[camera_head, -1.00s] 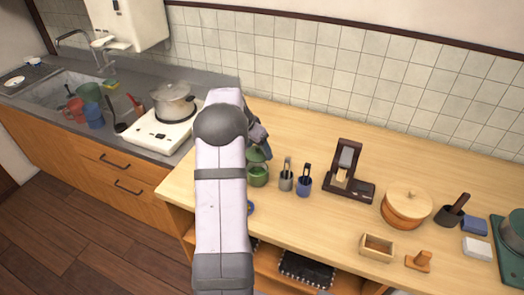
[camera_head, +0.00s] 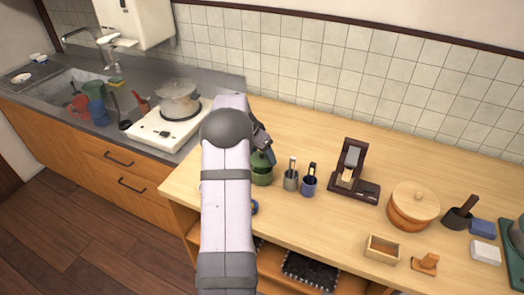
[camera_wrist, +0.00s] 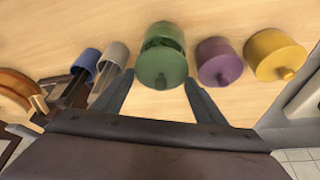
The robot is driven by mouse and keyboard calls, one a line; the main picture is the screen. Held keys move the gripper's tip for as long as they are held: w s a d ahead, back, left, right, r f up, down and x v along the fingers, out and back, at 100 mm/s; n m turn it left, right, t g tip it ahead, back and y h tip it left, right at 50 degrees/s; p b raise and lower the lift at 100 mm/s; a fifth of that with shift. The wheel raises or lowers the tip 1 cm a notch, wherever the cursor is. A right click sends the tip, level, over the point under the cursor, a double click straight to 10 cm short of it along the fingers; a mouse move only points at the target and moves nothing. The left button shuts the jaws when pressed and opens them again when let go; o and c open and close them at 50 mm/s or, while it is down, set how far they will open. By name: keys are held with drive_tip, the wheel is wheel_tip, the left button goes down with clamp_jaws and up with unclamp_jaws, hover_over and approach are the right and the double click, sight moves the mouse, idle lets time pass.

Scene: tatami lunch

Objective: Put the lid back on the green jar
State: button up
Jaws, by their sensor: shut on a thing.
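The green jar (camera_head: 263,179) stands on the wooden counter, just right of my arm; it also shows in the wrist view (camera_wrist: 170,32). The green lid (camera_wrist: 162,68), with a small knob, is between my gripper's fingers (camera_wrist: 162,84). The lid is over the jar's mouth. A dark gap shows between lid and jar on one side, so it does not look fully seated; I cannot tell whether they touch. My gripper (camera_head: 268,155) is shut on the lid, and my arm hides part of this area in the head view.
A purple jar (camera_wrist: 220,60) and a yellow jar (camera_wrist: 272,55) stand close beside the green one. On the other side are a grey cup (camera_head: 290,181) and a blue cup (camera_head: 309,187) holding utensils. A wooden stand (camera_head: 352,178) is farther right. The counter behind is clear.

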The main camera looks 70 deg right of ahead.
drive_tip(key=shift+f+b, duration=0.95)
drive_tip(key=shift+f, duration=0.4)
drive_tip(key=shift+f+b, duration=0.2)
drive_tip(key=shift+b, duration=0.65)
idle(1.9)
idle(0.4)
drive_tip(key=o, duration=1.1)
drive_tip(key=shift+o, duration=0.8)
drive_tip(key=shift+o, duration=1)
drive_tip(key=shift+r, duration=0.2)
drive_tip(key=shift+r+p, duration=2.1)
drive_tip(key=shift+r, duration=1.25)
